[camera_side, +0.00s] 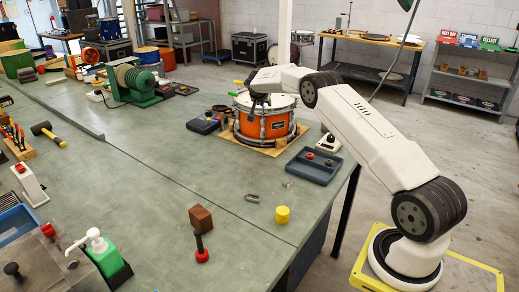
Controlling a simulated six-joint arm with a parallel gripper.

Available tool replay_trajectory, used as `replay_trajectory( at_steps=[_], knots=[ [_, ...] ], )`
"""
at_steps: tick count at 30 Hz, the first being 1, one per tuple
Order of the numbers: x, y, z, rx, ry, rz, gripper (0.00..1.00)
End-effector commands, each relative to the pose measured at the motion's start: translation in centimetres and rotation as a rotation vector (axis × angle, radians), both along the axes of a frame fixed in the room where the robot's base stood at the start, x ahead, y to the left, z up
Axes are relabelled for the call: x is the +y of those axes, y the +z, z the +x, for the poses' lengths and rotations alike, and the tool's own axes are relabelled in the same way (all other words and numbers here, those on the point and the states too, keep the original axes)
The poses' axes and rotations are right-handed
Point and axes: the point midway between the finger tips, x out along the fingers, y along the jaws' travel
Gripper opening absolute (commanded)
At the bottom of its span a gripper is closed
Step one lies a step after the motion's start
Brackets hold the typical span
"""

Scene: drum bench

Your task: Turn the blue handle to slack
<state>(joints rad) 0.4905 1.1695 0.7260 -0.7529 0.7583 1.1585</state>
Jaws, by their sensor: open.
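An orange snare drum (264,122) with metal rims stands on a tan board on the green bench. My gripper (259,98) is a small dark shape over the drum's top, near its left rear part. It is open. I cannot tell whether it touches the drum.
A dark box (203,125) sits left of the drum. A blue-grey tray (314,167) with small parts lies to its right. A yellow cylinder (282,214), brown block (201,218) and red-based tool (201,250) stand nearer. The bench's middle (140,170) is clear.

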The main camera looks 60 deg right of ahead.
Motion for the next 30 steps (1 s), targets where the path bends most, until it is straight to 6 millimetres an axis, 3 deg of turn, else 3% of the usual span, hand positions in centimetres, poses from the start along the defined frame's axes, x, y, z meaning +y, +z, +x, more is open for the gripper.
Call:
replay_trajectory(
  at_steps=[11, 12, 17, 30],
  knots=[
    [-0.23, -0.20, 0.04, -0.001, -0.001, 0.000, 0.53],
    [-0.22, -0.20, 0.05, -0.001, -0.001, 0.000, 0.50],
    [-0.22, -0.19, 0.05, -0.001, -0.001, 0.000, 0.00],
    [-0.21, -0.15, 0.06, -0.001, 0.021, 0.001, 0.00]
  ],
)
